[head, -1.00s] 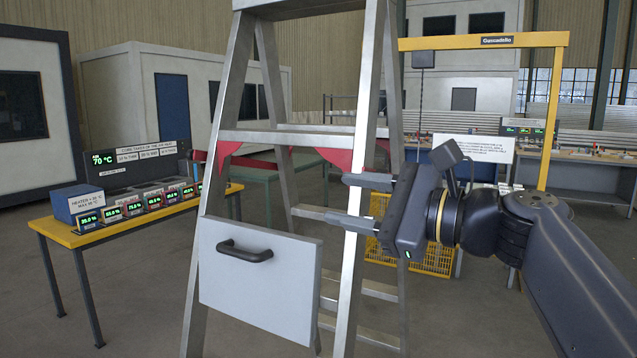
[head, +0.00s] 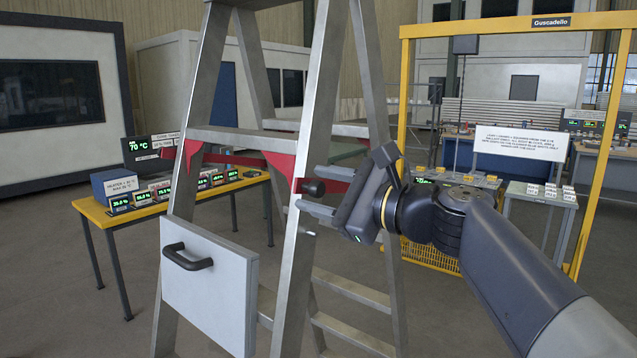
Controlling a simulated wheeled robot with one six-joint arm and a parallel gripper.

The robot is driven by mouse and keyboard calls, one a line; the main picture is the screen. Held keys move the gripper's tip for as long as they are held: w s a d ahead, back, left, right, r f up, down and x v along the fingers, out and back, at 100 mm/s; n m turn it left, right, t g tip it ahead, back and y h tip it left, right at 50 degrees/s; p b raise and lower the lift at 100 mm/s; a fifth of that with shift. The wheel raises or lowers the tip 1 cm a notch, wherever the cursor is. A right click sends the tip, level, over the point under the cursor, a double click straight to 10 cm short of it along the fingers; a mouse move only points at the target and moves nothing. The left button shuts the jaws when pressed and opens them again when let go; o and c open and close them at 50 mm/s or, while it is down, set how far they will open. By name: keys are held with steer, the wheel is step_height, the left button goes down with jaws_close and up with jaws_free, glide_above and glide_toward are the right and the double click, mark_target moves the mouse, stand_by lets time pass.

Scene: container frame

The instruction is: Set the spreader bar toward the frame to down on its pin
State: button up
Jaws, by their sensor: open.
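A grey stepladder stands in the middle of the head view, with red spreader bars below its upper step. The spreader bar toward the yellow frame (head: 340,173) shows as a red strip behind and right of the right front leg, partly hidden by the leg and my gripper. A dark round knob (head: 312,187) sits near its front end. A small pale stub, perhaps the pin (head: 309,232), shows lower beside the leg. The other red bar (head: 168,164) is at the left leg. My gripper (head: 318,199) is open, its fingers pointing left close by the knob; contact cannot be told.
A white panel with a black handle (head: 188,257) hangs on the ladder's front left. A yellow table (head: 110,218) with small displays stands at left. A yellow gantry frame (head: 406,100) and a sign stand behind my arm at right. Floor shows between them.

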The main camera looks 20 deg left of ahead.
steer(key=shift+a, duration=0.35)
steer(key=shift+c, duration=0.5)
jaws_close()
